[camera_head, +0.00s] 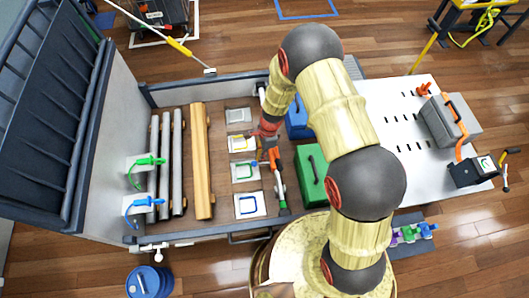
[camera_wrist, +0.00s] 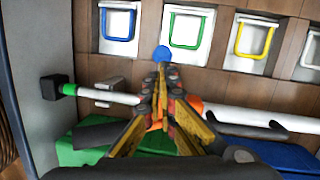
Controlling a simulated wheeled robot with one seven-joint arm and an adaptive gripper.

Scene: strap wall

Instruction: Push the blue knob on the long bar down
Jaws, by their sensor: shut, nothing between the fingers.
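The blue knob (camera_wrist: 162,54) is a small round ball in the wrist view, just beyond the tips of my gripper (camera_wrist: 163,72). My gripper is shut with nothing in it and overlaps the knob's lower edge; I cannot tell whether they touch. The long bar (camera_wrist: 245,116) is white with a green end (camera_wrist: 67,89) and runs crosswise under my fingers, which hide its middle. In the head view the bar (camera_head: 280,190) runs beside the row of plates, and my gripper (camera_head: 267,152) is over its middle. I cannot make out the knob there.
White plates with blue (camera_head: 248,205), green (camera_head: 245,172) and yellow (camera_head: 241,144) loops lie beside the bar. A green toolbox (camera_head: 312,178) and a blue box (camera_head: 298,120) stand on its other side. Wooden beams (camera_head: 202,160) and grey pipes (camera_head: 178,165) lie further left.

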